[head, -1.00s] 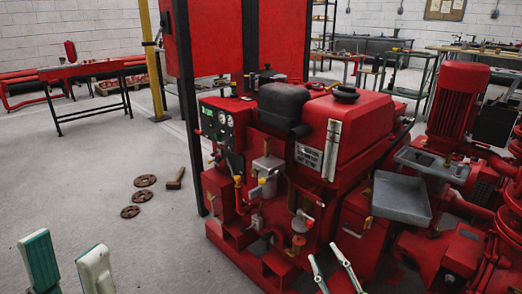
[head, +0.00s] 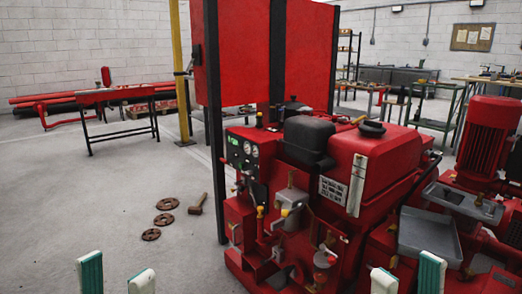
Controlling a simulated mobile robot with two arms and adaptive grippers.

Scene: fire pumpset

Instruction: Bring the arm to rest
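My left gripper (head: 116,278) shows at the bottom left edge of the head view, with its two green and white fingers apart and nothing between them. My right gripper (head: 407,275) shows at the bottom right in front of the red pump set (head: 375,142). Its two fingers also stand apart, with nothing visible between them. Only the finger ends of both grippers show; the arms are out of the picture.
Rusty discs (head: 166,203) and a hammer (head: 197,204) lie on the grey floor at left. A grey tray (head: 428,236) rests on the pump set at right. A red-topped table (head: 118,94) stands behind. The left floor is mostly clear.

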